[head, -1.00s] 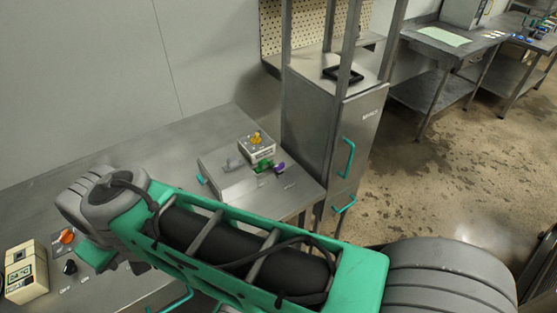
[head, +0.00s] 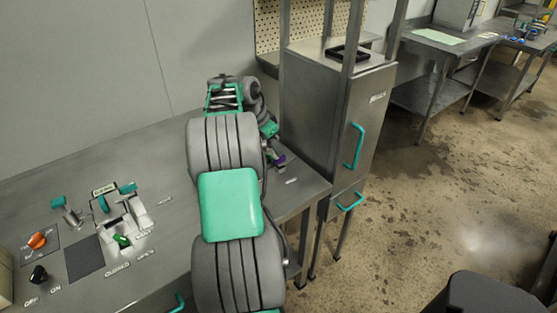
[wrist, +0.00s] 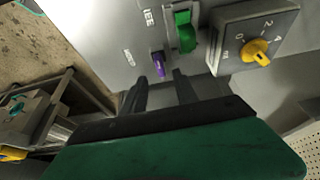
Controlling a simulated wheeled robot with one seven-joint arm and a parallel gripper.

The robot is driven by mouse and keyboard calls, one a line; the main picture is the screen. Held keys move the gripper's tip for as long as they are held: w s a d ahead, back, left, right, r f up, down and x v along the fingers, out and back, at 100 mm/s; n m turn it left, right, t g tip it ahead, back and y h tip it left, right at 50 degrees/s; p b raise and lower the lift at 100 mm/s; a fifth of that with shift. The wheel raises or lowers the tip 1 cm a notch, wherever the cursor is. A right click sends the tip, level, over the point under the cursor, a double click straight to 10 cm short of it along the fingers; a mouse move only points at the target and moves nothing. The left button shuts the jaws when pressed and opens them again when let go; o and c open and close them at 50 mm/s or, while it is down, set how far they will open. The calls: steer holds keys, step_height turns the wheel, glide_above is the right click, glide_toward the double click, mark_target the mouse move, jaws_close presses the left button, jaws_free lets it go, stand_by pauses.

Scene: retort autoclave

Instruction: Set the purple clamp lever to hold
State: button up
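The purple clamp lever (wrist: 158,63) sits on a grey metal panel (wrist: 100,30) and shows in the wrist view just beyond my fingertips. It also shows as a small purple piece (head: 279,160) in the head view, beside my arm. My gripper (wrist: 157,80) is open, one finger on each side of the lever's line. I cannot tell whether either finger touches it. Two small labels lie on the panel near the lever, too small or cut off to read surely. My arm hides most of the panel in the head view.
A green lever (wrist: 185,32) stands close to the right of the purple one in the wrist view. Beyond it is a box with a yellow knob (wrist: 257,52). A steel cabinet with teal handles (head: 335,120) stands right of the bench. Other controls, including an orange knob (head: 37,241), lie at left.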

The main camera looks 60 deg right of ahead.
mark_target(278, 158)
steer(key=x, duration=0.5)
steer(key=shift+d+f, duration=0.15)
steer(key=shift+f, duration=0.25)
jaws_close()
stand_by(0.9)
